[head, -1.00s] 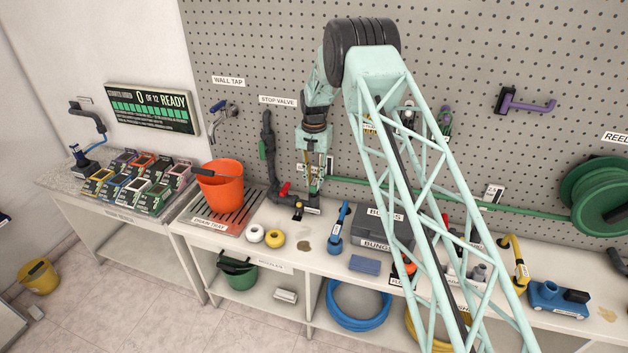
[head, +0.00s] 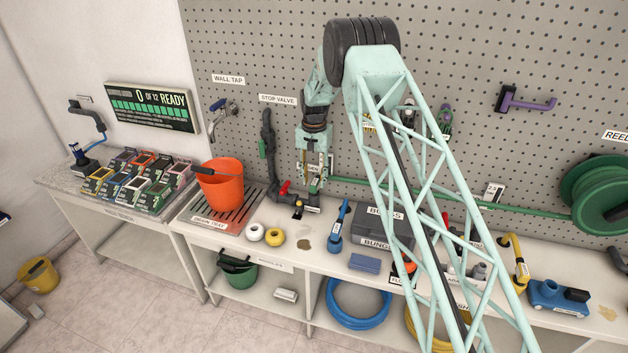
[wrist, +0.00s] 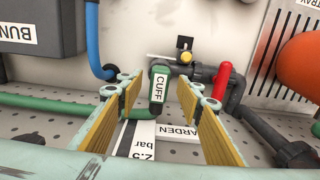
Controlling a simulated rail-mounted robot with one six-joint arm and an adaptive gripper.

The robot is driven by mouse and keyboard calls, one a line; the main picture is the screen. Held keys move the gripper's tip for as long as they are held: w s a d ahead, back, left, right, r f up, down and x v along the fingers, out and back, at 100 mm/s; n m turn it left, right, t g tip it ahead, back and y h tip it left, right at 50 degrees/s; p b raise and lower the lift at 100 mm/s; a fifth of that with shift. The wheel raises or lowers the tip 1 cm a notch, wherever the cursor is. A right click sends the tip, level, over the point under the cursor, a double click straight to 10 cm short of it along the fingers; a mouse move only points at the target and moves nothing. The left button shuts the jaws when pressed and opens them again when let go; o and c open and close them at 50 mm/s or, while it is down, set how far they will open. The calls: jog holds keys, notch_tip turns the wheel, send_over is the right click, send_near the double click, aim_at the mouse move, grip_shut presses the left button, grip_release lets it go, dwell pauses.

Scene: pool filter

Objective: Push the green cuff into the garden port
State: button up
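The green cuff (wrist: 156,105), with a white CUFF label, lies between the two fingers of my gripper (wrist: 168,92) in the wrist view. The fingers have yellow pads and stand apart, with a visible gap on each side of the cuff. In the head view my gripper (head: 314,178) hangs by the pegboard above the bench back. The green hose (wrist: 40,104) runs to the left from the cuff area. The dark garden port pipework (wrist: 205,74) lies just beyond the cuff, near a GARDEN label (wrist: 178,131). I cannot tell whether the cuff's end touches the port.
A red lever (wrist: 221,80) and a yellow knob (wrist: 186,57) sit on the pipework. The grey bungs box (head: 370,233) and a blue upright tool (head: 336,230) stand to the right in the head view. An orange bucket (head: 222,188) stands left on the drain tray (head: 211,222).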

jog(key=shift+r+p, duration=0.6)
jog(key=shift+r, duration=1.85)
jog(key=shift+r, duration=0.1)
jog(key=shift+r, duration=0.85)
notch_tip(320, 180, up, 10)
jog(key=shift+r, duration=0.1)
